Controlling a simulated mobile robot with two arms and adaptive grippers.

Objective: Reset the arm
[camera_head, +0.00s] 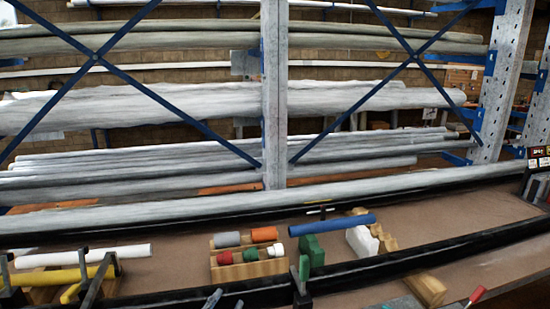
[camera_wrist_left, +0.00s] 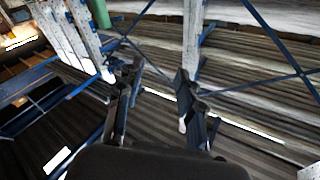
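My left gripper (camera_head: 225,302) shows only as two grey fingertips at the bottom edge of the head view, standing apart below the bench's front rail. In the left wrist view the left gripper (camera_wrist_left: 158,82) has its two dark fingers spread, with nothing between them; only the distant ribbed floor and racking show behind. The rest of the left arm is hidden in the head view. I cannot make out my right gripper in either view.
A brown bench (camera_head: 180,259) has black rails. On it are a white pipe (camera_head: 85,256), a yellow pipe (camera_head: 60,276), a wooden block (camera_head: 250,269) with coloured cylinders, and a blue tube (camera_head: 333,225) on green and white supports. Blue-braced pipe racks stand behind.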

